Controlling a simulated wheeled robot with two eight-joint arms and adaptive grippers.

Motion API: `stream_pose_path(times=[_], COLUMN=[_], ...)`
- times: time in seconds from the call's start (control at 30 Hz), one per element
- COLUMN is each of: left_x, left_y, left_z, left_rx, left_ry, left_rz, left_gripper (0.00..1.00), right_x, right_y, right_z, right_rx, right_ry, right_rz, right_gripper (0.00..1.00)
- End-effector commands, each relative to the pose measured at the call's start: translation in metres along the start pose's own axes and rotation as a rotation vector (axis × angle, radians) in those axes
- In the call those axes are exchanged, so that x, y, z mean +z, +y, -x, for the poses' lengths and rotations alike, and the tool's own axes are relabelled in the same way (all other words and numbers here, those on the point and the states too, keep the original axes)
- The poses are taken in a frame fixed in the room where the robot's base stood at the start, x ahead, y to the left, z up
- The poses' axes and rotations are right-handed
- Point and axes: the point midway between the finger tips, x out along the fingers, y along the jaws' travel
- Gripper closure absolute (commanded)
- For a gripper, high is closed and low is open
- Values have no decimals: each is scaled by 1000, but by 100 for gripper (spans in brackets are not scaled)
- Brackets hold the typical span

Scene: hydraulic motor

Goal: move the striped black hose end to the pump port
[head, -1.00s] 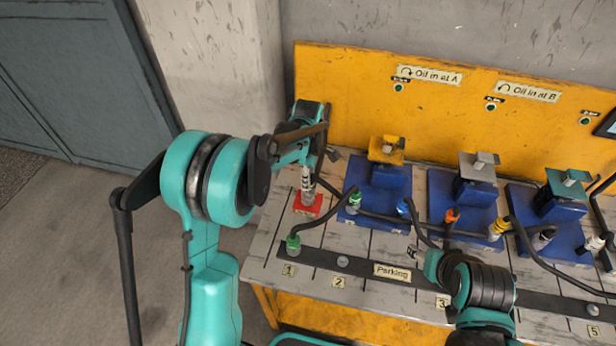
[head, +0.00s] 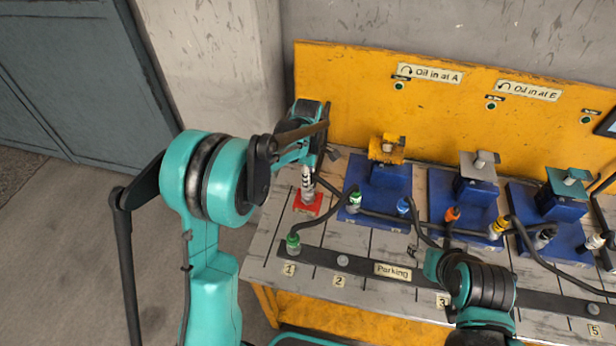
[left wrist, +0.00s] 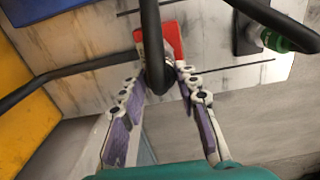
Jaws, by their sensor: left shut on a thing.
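My left gripper (head: 307,186) points down over a red block (head: 300,208) at the left end of the bench. In the left wrist view its fingers (left wrist: 163,82) are shut on a black hose end (left wrist: 156,45), just above or at the red block (left wrist: 174,38). The fingers and hose hide the fitting, so I cannot tell its stripes or whether it is seated. I cannot tell for certain which port is the pump port. My right gripper (head: 412,251) is low over the bench near the Parking label, and its jaw opening is unclear.
A green-collared hose end (head: 293,242) stands at parking place 1. Blue motor blocks (head: 385,188) with coloured hose ends stand to the right. Black hoses cross the bench between them. A yellow panel (head: 345,85) closes off the back. Parking place 2 (head: 343,261) has no hose.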

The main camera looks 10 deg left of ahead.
Motion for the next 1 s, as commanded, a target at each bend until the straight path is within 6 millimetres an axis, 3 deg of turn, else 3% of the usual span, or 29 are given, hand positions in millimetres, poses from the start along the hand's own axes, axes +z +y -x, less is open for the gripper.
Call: stream_pose_path(times=[0.37, 0.4, 0.47, 1.0], left_x=[0, 0, 0, 0], left_y=[0, 0, 0, 0], left_z=[-16, -15, -14, -14], left_rx=[0, 0, 0, 0], left_ry=[0, 0, 0, 0], left_rz=[0, 0, 0, 0], left_gripper=[100, 58, 44, 44], right_x=[7, 6, 6, 6], right_y=[0, 0, 0, 0], right_z=[-10, -9, -9, -8], right_rx=[0, 0, 0, 0], right_ry=[0, 0, 0, 0], right_rz=[0, 0, 0, 0], right_gripper=[44, 44, 44, 44])
